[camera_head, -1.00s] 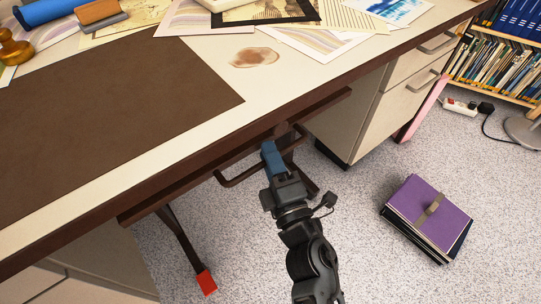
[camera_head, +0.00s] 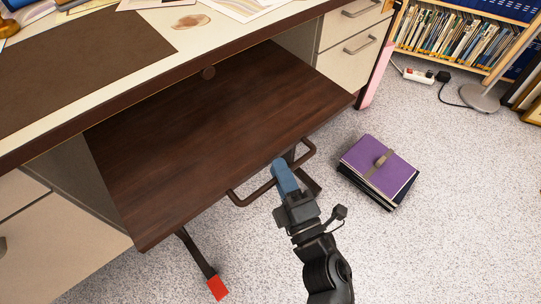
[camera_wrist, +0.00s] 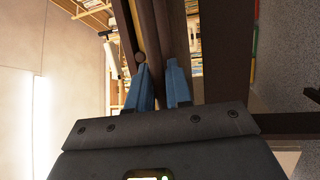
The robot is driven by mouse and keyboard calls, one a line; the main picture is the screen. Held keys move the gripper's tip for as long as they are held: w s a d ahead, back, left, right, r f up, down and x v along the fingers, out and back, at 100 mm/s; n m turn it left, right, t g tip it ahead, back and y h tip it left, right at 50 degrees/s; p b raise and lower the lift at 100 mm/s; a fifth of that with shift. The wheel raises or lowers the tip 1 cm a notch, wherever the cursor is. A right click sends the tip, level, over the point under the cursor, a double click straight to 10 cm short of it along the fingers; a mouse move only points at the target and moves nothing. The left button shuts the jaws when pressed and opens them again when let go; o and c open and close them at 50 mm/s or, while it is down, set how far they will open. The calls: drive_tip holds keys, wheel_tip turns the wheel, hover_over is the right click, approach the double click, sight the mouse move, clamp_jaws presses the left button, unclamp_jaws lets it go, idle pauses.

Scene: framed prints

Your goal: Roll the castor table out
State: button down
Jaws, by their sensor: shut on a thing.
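The castor table (camera_head: 210,145) is a low dark-brown wooden table, partly out from under the desk, with most of its top showing. A brown bar handle (camera_head: 240,200) runs along its front edge. My gripper (camera_head: 280,166) has its blue fingers shut on this handle near its middle. A dark leg slopes down from the table's front left to a red end (camera_head: 217,287) on the floor. The castors cannot be made out. In the wrist view, my gripper (camera_wrist: 161,75) has its two blue fingers on either side of a dark bar.
The desk (camera_head: 55,130) stands over the table's back, with drawers (camera_head: 355,30) on the right. A strapped purple folder stack (camera_head: 380,165) lies on the floor right of my gripper. A lamp base (camera_head: 480,97), power strip (camera_head: 418,76) and bookshelf stand back right. The front floor is clear.

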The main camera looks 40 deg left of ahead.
drive_tip(key=s+d+p, duration=0.2)
drive_tip(key=d+p, duration=0.1)
drive_tip(key=d, duration=0.7)
drive_tip(key=shift+s, duration=0.4)
drive_tip(key=c, duration=1.1)
unclamp_jaws()
drive_tip(key=shift+p+v, duration=0.35)
drive_tip(key=shift+v, duration=3.55)
